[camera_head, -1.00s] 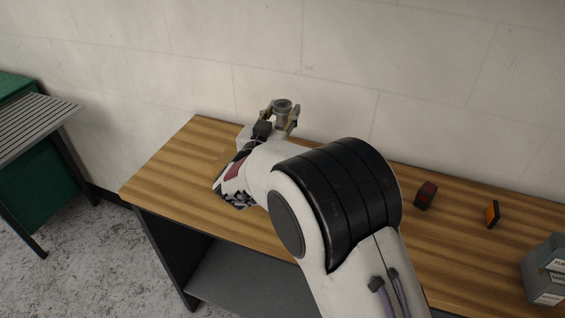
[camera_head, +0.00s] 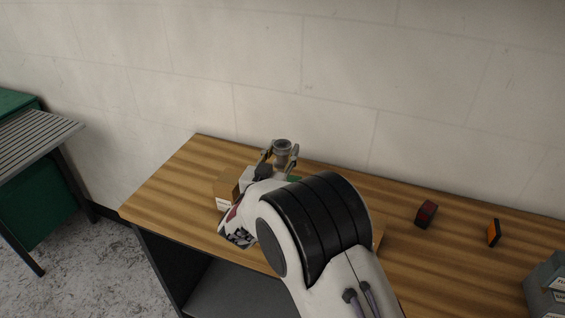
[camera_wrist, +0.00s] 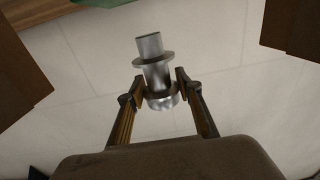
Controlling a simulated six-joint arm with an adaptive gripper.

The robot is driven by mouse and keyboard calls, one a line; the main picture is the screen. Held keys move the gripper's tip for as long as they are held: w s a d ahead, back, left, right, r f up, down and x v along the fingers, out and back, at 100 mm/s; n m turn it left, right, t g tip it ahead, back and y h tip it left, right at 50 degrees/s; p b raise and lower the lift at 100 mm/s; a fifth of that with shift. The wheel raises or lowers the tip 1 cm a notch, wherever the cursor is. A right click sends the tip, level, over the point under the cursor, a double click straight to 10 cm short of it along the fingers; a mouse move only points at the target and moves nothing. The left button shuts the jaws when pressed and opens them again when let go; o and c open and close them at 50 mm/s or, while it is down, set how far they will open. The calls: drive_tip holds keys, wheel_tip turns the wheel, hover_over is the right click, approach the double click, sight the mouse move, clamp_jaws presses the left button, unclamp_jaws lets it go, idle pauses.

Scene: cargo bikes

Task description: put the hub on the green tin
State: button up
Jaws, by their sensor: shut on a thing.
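The hub (camera_head: 282,146) is a grey metal cylinder with a flange. My gripper (camera_head: 280,155) is shut on it and holds it in the air above the back left part of the wooden bench. In the wrist view the hub (camera_wrist: 151,46) sits between the two fingertips (camera_wrist: 159,88), with its narrower end pointing away from the gripper. A small patch of green (camera_head: 295,178), likely the green tin, shows just below and right of the gripper, mostly hidden by my arm. A green edge (camera_wrist: 104,2) also shows at the top of the wrist view, apart from the hub.
A cardboard box (camera_head: 228,188) with a white label stands close left of my gripper. Brown box sides flank the wrist view. The wall stands behind the bench (camera_head: 165,196).

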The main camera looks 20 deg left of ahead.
sight(281, 165)
drive_tip(key=shift+f, duration=1.8)
drive_tip(key=shift+f, duration=0.15)
drive_tip(key=o, duration=1.3)
drive_tip(key=s, duration=1.2)
drive_tip(key=shift+d, duration=0.3)
